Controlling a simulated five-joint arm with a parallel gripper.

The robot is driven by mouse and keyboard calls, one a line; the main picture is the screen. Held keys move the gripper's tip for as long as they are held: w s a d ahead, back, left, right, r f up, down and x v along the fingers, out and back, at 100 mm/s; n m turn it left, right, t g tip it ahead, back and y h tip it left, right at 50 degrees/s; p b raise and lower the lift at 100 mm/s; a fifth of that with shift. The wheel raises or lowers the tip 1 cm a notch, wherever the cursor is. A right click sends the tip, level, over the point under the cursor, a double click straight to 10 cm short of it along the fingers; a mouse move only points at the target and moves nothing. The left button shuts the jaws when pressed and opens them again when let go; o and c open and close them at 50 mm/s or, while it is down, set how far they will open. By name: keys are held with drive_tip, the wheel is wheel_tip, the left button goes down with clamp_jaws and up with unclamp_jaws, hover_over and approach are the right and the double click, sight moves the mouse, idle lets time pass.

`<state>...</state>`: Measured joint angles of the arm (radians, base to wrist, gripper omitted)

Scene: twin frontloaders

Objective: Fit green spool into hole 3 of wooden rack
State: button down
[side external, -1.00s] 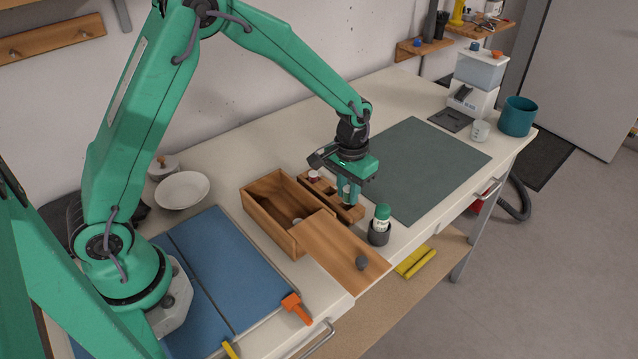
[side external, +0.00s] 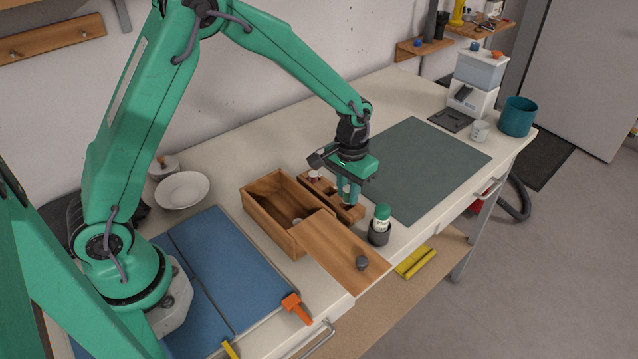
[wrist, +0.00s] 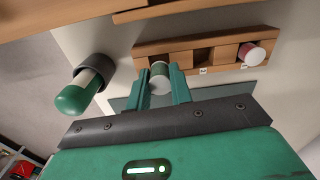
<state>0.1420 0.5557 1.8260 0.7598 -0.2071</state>
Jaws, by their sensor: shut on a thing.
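The wooden rack (side external: 318,188) lies beside the open wooden box and runs across the top of the wrist view (wrist: 203,55). My gripper (side external: 347,198) is over the rack's near end. In the wrist view, my gripper (wrist: 162,88) is shut on the green spool (wrist: 160,70), whose pale end shows between the fingers. The spool is at the rack's leftmost hole in that view. The fingers hide how deep it sits.
A green-capped bottle (side external: 382,215) stands in a dark cup close to my gripper. The open wooden box (side external: 262,204) and a board with a dark knob (side external: 338,250) lie to the left and front. The grey-green mat (side external: 430,165) is clear.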

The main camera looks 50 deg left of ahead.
sight(348, 188)
drive_tip(key=shift+f, duration=0.9)
idle(0.5)
drive_tip(key=c, duration=1.2)
unclamp_jaws()
drive_tip(key=shift+o, duration=0.2)
wheel_tip(348, 188, up, 7)
drive_tip(key=shift+r, duration=0.45)
